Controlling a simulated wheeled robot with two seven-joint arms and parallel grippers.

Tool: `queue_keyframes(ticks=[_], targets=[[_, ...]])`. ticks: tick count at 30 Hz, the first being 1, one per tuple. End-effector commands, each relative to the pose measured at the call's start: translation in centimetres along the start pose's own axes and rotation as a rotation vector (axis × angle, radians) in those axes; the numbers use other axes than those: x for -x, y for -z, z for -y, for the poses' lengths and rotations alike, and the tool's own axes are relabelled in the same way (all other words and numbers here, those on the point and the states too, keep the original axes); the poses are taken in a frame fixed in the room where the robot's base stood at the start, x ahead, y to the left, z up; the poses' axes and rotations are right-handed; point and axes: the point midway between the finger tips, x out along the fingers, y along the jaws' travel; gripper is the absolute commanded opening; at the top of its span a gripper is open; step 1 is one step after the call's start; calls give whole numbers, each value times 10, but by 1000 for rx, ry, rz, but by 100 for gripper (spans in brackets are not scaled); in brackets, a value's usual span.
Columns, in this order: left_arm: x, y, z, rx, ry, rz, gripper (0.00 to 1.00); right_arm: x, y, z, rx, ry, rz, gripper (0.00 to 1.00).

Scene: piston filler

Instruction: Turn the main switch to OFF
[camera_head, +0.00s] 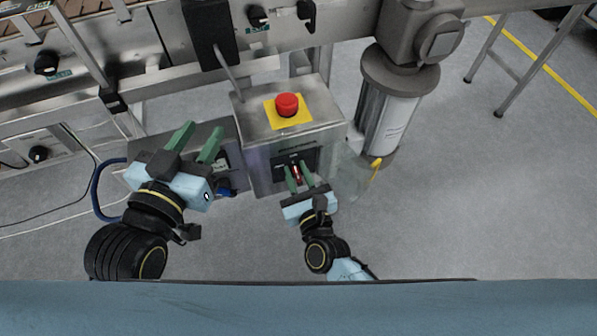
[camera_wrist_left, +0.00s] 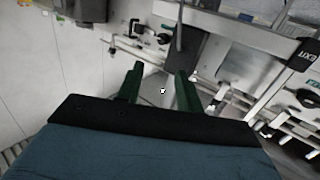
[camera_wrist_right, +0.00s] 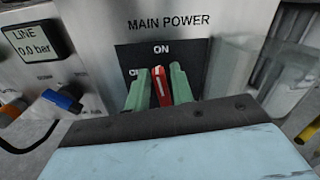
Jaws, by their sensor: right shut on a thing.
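The main switch is a red handle with a white line (camera_wrist_right: 160,86) on a black plate (camera_wrist_right: 196,52) under the words MAIN POWER. In the right wrist view its tip points up toward ON; the OFF label to its left is partly covered by a finger. In the head view the switch (camera_head: 296,172) is on the front of the grey control box. My right gripper (camera_head: 300,178) has its green fingers shut on the handle, one on each side; the fingers also show in the right wrist view (camera_wrist_right: 158,84). My left gripper (camera_head: 197,138) is open and empty, left of the box.
A red emergency button (camera_head: 287,104) on a yellow plate tops the control box. A clear transparent guard (camera_wrist_right: 286,78) stands right of the switch. A pressure display (camera_wrist_right: 27,42) and a blue knob (camera_wrist_right: 62,100) are to the left.

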Motion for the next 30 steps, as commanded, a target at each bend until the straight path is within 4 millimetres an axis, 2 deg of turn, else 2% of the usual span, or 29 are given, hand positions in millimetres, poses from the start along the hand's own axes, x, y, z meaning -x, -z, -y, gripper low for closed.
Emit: queue_keyframes(ticks=[1, 30], targets=[[0, -2, 1, 0, 1, 10, 36, 3, 8, -2, 38, -8, -20, 1], [12, -44, 9, -3, 23, 272, 36, 4, 17, -13, 954, -11, -21, 0]])
